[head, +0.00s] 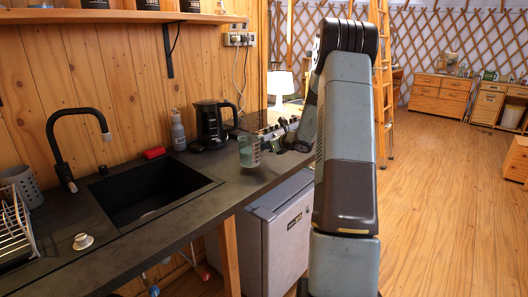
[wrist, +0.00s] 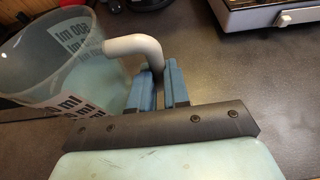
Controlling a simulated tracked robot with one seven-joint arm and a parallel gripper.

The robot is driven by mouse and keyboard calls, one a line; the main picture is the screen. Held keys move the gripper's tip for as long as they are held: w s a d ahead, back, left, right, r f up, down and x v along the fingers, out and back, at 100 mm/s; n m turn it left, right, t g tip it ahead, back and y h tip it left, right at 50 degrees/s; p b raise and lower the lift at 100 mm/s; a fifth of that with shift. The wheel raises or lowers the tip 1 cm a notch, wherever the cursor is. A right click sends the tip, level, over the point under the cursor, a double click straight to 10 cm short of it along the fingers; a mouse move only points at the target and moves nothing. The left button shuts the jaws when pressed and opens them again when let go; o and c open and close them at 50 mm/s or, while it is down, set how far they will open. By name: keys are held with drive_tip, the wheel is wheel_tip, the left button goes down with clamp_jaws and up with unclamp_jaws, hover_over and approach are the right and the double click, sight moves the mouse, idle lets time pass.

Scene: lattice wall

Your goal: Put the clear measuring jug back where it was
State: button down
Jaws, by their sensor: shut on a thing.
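The clear measuring jug (head: 249,152) is over the dark counter, near its front edge, in the head view. Its lower part looks pale green. In the wrist view the jug (wrist: 62,65) fills the upper left, with printed "ml" markings. Its pale curved handle (wrist: 130,45) reaches toward my gripper (wrist: 159,88). The blue fingers are shut on the end of that handle. In the head view my gripper (head: 272,138) is just right of the jug, small and partly hard to make out. I cannot tell whether the jug's base touches the counter.
A black kettle (head: 211,124) stands behind and left of the jug. A grey bottle (head: 178,130) and a red item (head: 154,153) are farther left, behind the black sink (head: 150,190). In the wrist view a metal-edged appliance (wrist: 265,14) lies at the upper right. Bare counter (head: 200,175) lies between sink and jug.

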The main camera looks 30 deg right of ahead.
drive_tip(key=shift+f, duration=1.2)
drive_tip(key=shift+a+f, duration=0.1)
drive_tip(key=shift+f, duration=0.1)
drive_tip(key=c, duration=1.1)
unclamp_jaws()
